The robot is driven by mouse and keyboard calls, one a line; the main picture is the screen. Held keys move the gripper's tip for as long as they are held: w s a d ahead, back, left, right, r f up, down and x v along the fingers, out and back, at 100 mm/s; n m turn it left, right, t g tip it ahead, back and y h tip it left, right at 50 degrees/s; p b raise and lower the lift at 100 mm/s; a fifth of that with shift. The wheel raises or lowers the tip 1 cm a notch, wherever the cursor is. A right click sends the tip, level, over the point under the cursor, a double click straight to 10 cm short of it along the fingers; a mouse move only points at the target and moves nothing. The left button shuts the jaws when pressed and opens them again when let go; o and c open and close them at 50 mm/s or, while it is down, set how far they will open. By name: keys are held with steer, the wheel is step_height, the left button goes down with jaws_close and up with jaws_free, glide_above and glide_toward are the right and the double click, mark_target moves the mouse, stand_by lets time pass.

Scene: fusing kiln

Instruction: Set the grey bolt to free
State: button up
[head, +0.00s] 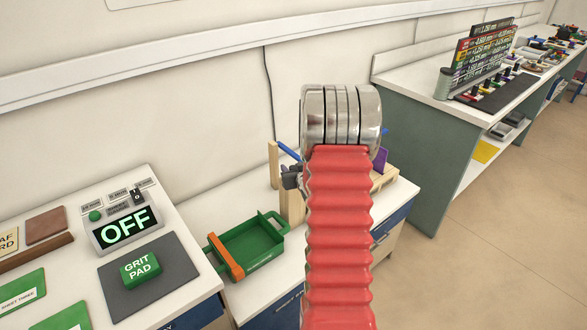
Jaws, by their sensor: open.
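My arm, a red ribbed sleeve with a shiny metal wrist, rises through the middle of the head view. It covers most of a pale wooden stand (291,208) on the white bench behind it. A small dark grey piece (291,177) shows at the left edge of my arm, by the stand's post. I cannot tell whether it is the grey bolt or its setting. My gripper's fingertips cannot be made out; they are hidden behind the wrist and sleeve.
Blue bars (288,150) and a purple piece (380,158) show beside my arm. A green tray (252,240) with an orange handle sits left of the stand. A display (125,230) reading OFF and a green grit pad (141,270) are further left. Another bench (425,100) stands right.

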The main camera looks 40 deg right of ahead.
jaws_close()
stand_by(0.5)
